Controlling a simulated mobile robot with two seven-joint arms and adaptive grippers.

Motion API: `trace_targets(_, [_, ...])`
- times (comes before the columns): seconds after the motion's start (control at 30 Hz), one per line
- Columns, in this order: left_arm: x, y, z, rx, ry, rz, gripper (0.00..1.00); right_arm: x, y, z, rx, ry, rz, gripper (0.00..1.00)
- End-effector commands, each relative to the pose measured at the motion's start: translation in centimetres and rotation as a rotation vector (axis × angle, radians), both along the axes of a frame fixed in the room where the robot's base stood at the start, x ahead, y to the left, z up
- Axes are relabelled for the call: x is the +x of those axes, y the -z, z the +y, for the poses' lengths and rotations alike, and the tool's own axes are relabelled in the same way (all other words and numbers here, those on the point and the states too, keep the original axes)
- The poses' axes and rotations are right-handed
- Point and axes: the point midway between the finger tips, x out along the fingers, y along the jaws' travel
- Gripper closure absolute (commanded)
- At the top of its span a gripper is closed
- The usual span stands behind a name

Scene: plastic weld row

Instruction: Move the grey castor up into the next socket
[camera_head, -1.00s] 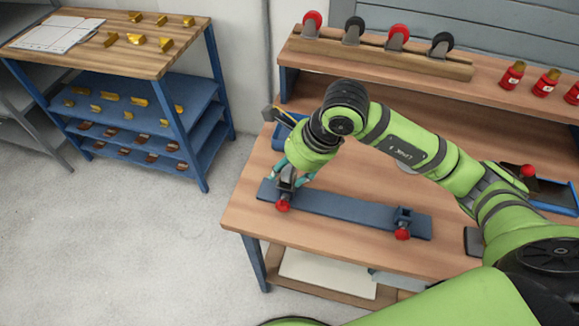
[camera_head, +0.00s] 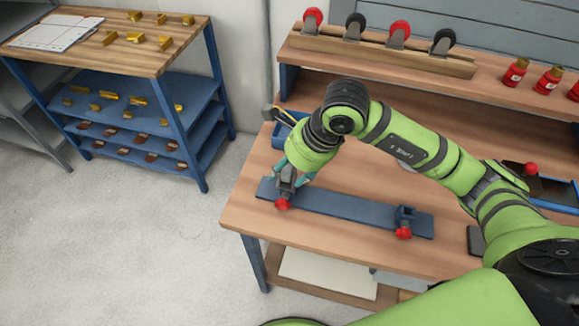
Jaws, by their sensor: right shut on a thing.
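My right gripper (camera_head: 291,173) points down at the left end of a blue-grey bar (camera_head: 340,206) on the workbench. Its teal fingers are shut on a dark grey piece (camera_head: 286,184) that stands there above a red knob (camera_head: 283,204). The fingers and wrist hide part of this piece, and I cannot tell whether it is the grey castor. Castors with grey brackets and red or black wheels, such as the red one (camera_head: 312,19), stand in a wooden rack (camera_head: 380,55). My left gripper is out of view.
A workbench (camera_head: 250,217) carries the bar, with a raised wooden shelf behind. Red bottles (camera_head: 515,73) stand on the shelf at the right. A blue bin (camera_head: 286,130) sits behind my right wrist. A blue-framed rack (camera_head: 150,60) with brass parts stands at the left.

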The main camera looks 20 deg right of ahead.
Motion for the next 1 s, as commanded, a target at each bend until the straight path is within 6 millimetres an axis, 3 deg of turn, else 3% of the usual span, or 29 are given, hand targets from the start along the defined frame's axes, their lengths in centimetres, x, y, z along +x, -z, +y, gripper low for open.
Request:
trace_targets(0.17, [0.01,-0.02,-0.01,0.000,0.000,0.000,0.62,0.02,-0.07,0.01,0.001,0.000,-0.001,0.86])
trace_targets(0.2, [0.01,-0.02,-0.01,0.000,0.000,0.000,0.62,0.02,-0.07,0.01,0.001,0.000,-0.001,0.32])
trace_targets(0.23, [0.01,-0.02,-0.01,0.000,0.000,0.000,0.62,0.03,-0.08,0.00,0.001,0.000,-0.001,0.20])
trace_targets(0.5, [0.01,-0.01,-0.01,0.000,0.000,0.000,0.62,0.02,-0.05,-0.01,0.001,0.000,-0.001,0.20])
trace_targets(0.57, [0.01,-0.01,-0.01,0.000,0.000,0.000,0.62,0.00,0.00,-0.01,0.000,0.000,0.000,0.01])
trace_targets(1.0, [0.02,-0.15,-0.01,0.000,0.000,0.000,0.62,0.01,-0.24,0.01,0.000,0.000,-0.001,0.01])
